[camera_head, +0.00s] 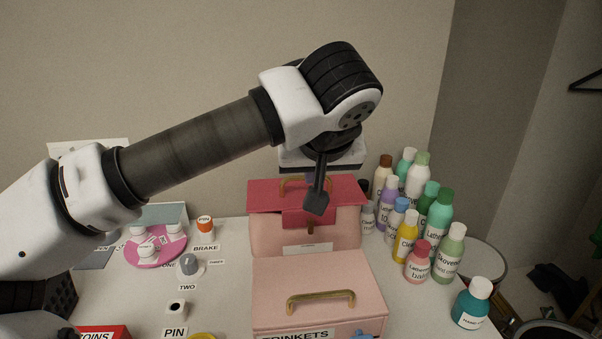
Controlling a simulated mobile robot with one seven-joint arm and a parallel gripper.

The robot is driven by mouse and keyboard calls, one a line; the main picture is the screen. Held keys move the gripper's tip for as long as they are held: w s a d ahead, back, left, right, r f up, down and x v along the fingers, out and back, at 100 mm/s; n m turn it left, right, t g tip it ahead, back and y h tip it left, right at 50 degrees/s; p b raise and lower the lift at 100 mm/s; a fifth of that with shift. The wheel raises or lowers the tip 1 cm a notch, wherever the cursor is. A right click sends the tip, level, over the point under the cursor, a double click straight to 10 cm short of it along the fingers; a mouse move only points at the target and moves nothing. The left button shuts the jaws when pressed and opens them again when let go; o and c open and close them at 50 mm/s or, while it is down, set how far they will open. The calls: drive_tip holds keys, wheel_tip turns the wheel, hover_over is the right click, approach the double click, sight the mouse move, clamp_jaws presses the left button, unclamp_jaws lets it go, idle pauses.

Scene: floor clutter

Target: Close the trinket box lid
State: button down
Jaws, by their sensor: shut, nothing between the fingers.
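A light pink box (285,272) stands at the front centre, with a brass handle (320,300) on its top and a label reading TRINKETS (295,335) on its front, cut by the lower picture edge. Its top looks flat; I cannot tell whether it is fully shut. A second pink box (268,235) with a deep pink top (265,195) stands right behind it. My gripper (316,203) points down, shut and empty, in front of the deep pink top as seen here. Whether it touches that box is unclear.
Several labelled bottles (408,235) crowd the right side, with a teal bottle (472,303) nearer the front.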

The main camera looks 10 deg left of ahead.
drive_tip(key=s+d+f+b, duration=0.1)
drive_tip(key=s+d, duration=0.2)
drive_tip(key=s, duration=0.5)
drive_tip(key=shift+s+d+f, duration=0.15)
drive_tip(key=shift+d+f, duration=0.1)
drive_tip(key=shift+f, duration=0.1)
